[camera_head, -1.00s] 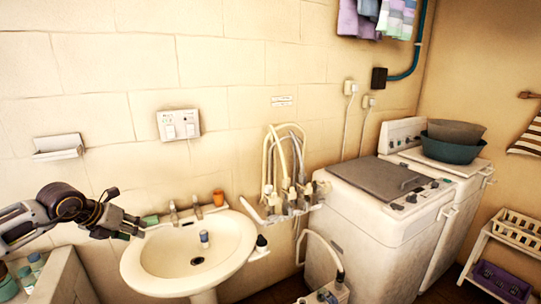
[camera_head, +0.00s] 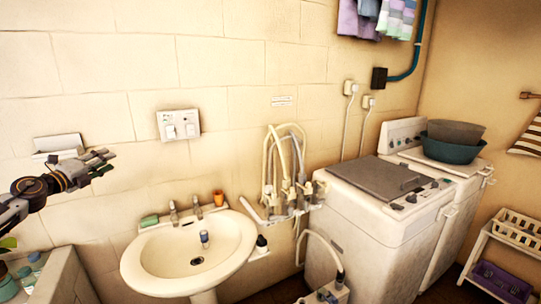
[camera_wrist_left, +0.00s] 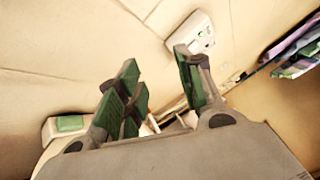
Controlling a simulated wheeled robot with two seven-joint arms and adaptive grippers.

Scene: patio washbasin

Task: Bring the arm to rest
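My left arm comes in from the left in the head view. Its gripper (camera_head: 107,163) is raised beside the wall, to the upper left of the washbasin and in front of the wall dish. In the left wrist view the gripper (camera_wrist_left: 158,92) has its green-padded fingers spread, with a clear gap and nothing held between them. A green bar (camera_head: 149,220) lies on the left back rim of the white washbasin (camera_head: 146,275), below and apart from the gripper. My right gripper is not in view.
A wall dish (camera_head: 58,142) is close behind the left gripper. A switch plate (camera_head: 179,125) is on the wall to its right. An orange cup (camera_head: 218,198) stands by the taps. Bottles (camera_head: 30,268) stand at lower left. A washing machine (camera_head: 375,220) stands at right.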

